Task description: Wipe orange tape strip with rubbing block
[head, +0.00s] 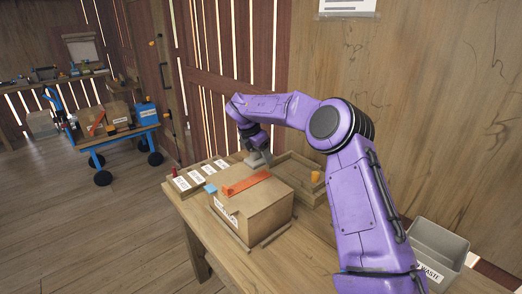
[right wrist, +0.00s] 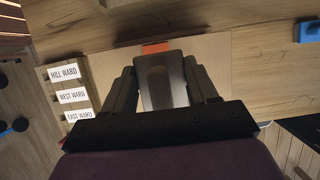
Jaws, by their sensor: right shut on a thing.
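A closed cardboard box (head: 262,212) stands on the wooden table. An orange tape strip (head: 246,184) lies across its top. Part of the strip shows just beyond the block's upper end in the right wrist view (right wrist: 157,47). My right gripper (head: 258,157) is at the far edge of the box top, behind the strip. It is shut on a grey rubbing block, which shows between the fingers in the right wrist view (right wrist: 163,84). I cannot tell if the block touches the box. My left gripper is not in view.
Labelled white cards (head: 195,177) lie left of the box. A wooden tray (head: 310,178) with a small orange thing (head: 316,176) is behind right. A small blue item (head: 211,188) is at the box's left corner. A grey waste bin (head: 437,250) stands at right. A blue cart (head: 118,133) is far left.

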